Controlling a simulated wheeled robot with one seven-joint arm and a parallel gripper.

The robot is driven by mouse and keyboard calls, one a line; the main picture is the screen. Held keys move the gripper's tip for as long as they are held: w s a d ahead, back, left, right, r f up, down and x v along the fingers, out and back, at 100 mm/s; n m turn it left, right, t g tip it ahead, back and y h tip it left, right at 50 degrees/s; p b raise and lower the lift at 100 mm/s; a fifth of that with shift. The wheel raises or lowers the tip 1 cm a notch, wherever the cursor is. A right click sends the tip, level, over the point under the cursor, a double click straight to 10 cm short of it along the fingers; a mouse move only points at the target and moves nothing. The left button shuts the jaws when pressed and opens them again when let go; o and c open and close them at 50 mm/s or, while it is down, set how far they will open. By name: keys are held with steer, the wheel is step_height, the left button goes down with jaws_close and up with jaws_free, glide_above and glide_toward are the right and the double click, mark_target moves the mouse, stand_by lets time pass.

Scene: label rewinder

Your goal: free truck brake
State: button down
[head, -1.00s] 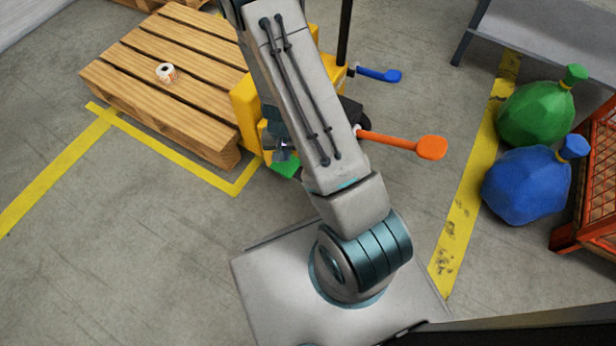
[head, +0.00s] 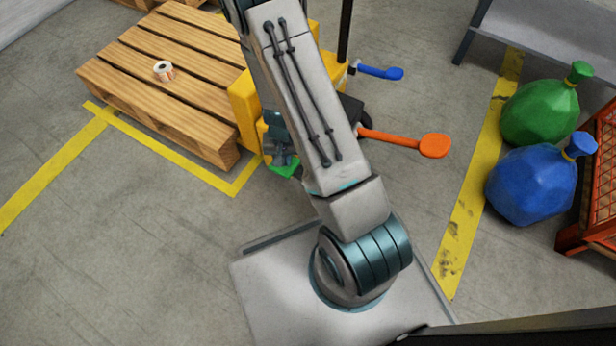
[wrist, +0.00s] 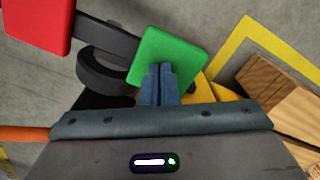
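The yellow truck (head: 243,100) stands at the right end of the wooden pallet, partly hidden behind my arm. A green pedal (head: 284,170) is low on its near side; it also shows in the wrist view (wrist: 165,52). A red pedal (wrist: 38,22) is at the upper left of the wrist view, joined by a dark bar. My gripper (head: 284,160) is just above the green pedal. In the wrist view its two fingers (wrist: 160,70) are together, with nothing seen between them, and overlap the pedal's lower edge. I cannot tell whether they touch it.
An orange lever (head: 405,140) and a blue lever (head: 380,72) stick out to the right of the truck. The pallet (head: 165,85) carries a small roll (head: 163,71). Green (head: 540,112) and blue (head: 530,185) sacks lie right, beside an orange crate (head: 600,180). Left floor is clear.

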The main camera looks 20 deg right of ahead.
steer(key=shift+f, duration=0.65)
steer(key=shift+r, duration=0.1)
step_height(320, 180, up, 9)
steer(key=p, duration=0.7)
steer(key=s+a+r+n+t+y+p, duration=0.1)
steer(key=a+r+n+y+p, duration=0.15)
steer(key=r+p, duration=2.35)
steer(key=s+r+p, duration=0.3)
steer(key=s+r, duration=0.1)
steer(key=r, duration=1)
steer(key=s+d+r+n+t+h+p, duration=0.1)
steer(key=s+r+p, duration=0.2)
steer(key=r, duration=1.1)
steer(key=s+d+r+n+h+p, duration=0.1)
steer(key=s+r+p, duration=0.2)
steer(key=r, duration=1.1)
steer(key=s, duration=0.2)
steer(key=shift+s+d+r+t, duration=0.15)
steer(key=shift+s+r+t, duration=0.15)
steer(key=shift+s+t, duration=0.1)
